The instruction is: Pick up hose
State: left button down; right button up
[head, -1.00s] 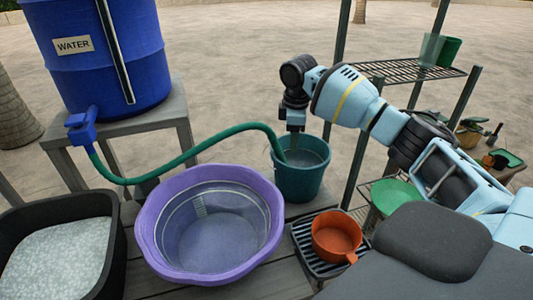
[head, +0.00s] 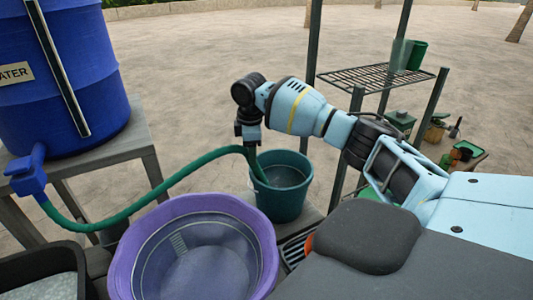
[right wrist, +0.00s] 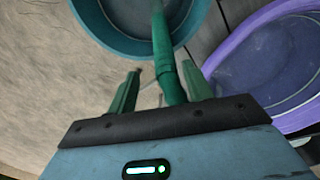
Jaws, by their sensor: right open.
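The green hose (head: 150,190) runs from a blue tap (head: 27,172) on the water barrel, arches to the right, and its end hangs into a teal bucket (head: 285,187). My right gripper (head: 249,150) points down at the hose's bend by the bucket's left rim and hides part of it. In the right wrist view, the hose (right wrist: 163,45) passes between the two spread green fingers of my right gripper (right wrist: 160,72). The gripper is open around the hose, not closed on it. My left gripper is not in view.
The blue water barrel (head: 60,90) stands on a grey stand (head: 125,145) at the left. A purple basin (head: 122,255) is in front of the bucket. A black tub (head: 40,262) is at lower left. A metal rack (head: 375,76) stands to the right.

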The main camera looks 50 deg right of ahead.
jog(key=f, duration=0.3)
jog(key=s+f, duration=0.1)
jog(key=shift+d+f, duration=0.2)
jog(key=shift+d, duration=0.05)
jog(key=shift+w+f, duration=0.1)
jog(key=shift+f, duration=0.25)
jog(key=c, duration=1)
